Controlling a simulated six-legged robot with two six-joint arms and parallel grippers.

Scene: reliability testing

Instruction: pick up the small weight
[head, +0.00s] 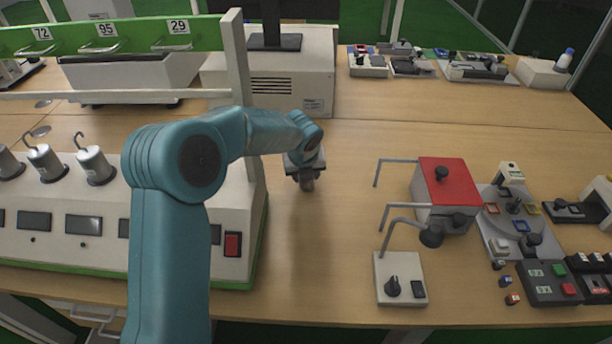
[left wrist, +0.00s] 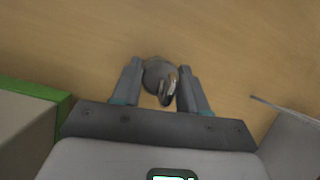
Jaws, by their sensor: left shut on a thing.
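A small weight with a metal hook (left wrist: 157,73) sits between the two fingers of my left gripper (left wrist: 161,68) in the left wrist view. The left gripper is shut on it, with one finger at each side. In the head view the left gripper (head: 306,178) is over the wooden table, right of the white test bench, and mostly hidden by my own arm. I cannot tell whether the weight touches the table. My right gripper is in neither view.
The white test bench (head: 60,255) carries several larger hooked weights (head: 95,164) on the left. A red-topped box (head: 447,172) with bent metal rods stands to the right, beside a switch box (head: 401,277). A monitor base (head: 277,75) stands behind. Bare table lies around the gripper.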

